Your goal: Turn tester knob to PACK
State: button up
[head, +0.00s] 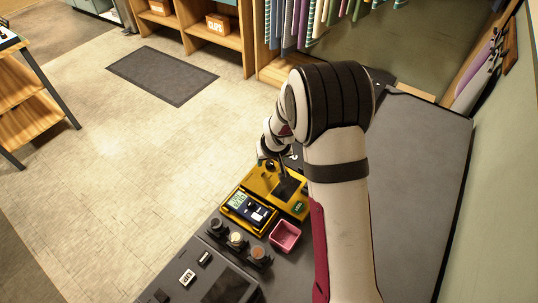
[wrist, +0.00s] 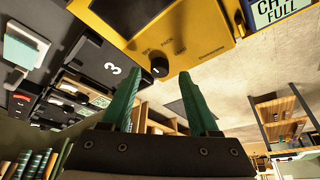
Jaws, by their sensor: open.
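The yellow tester (head: 261,180) sits on the dark bench below my arm in the head view. The knob looks beyond the tips, and I see no contact. In the head view my wrist hides part of the tester.
A pink square bin (head: 285,236) stands beside the tester. Several dark round holders (head: 236,241) line the bench toward the front. A black unit marked 3 (wrist: 112,70) is close to the tester in the wrist view. The grey bench right of my arm (head: 420,180) is clear.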

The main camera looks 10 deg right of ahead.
jog(key=shift+x, duration=0.95)
grip_shut()
